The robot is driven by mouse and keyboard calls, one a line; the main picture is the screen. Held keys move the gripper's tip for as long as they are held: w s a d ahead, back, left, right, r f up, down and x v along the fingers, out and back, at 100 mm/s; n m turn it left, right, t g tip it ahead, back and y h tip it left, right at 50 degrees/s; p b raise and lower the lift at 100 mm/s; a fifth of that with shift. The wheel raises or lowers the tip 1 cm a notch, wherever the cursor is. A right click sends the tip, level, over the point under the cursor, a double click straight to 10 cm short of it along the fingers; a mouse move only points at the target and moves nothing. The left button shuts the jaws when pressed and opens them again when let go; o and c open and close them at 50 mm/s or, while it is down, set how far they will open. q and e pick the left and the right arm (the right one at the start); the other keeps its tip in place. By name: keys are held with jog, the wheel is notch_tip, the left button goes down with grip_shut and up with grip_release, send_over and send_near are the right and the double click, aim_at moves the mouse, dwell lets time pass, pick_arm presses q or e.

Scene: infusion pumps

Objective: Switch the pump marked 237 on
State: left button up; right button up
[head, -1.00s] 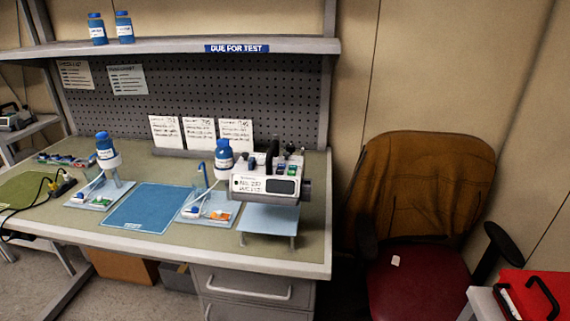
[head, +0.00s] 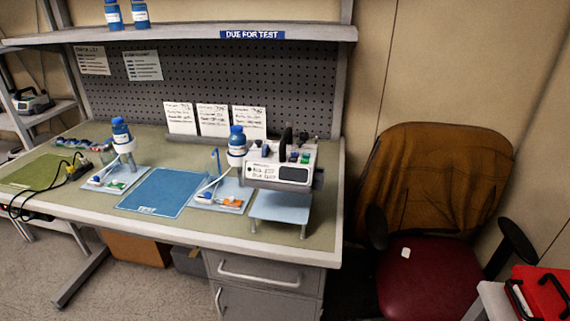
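A white infusion pump (head: 280,165) stands on a light blue raised stand (head: 280,207) at the right end of the workbench. Its front has a handwritten label, which seems to read No. 237, and a dark screen (head: 294,174). Blue and green parts show on its top, with a dark upright handle. I cannot tell from the screen whether it is lit. Another pump (head: 31,101) sits on a shelf at the far left; its marking is too small to read. Neither of my grippers is in view.
Blue-capped bottles (head: 237,142) (head: 122,134) stand on holders over light blue trays. A blue mat (head: 162,192) lies between them. A brown-draped red chair (head: 435,190) is right of the bench. A red case (head: 540,292) is at the lower right. An overhead shelf (head: 200,33) spans the bench.

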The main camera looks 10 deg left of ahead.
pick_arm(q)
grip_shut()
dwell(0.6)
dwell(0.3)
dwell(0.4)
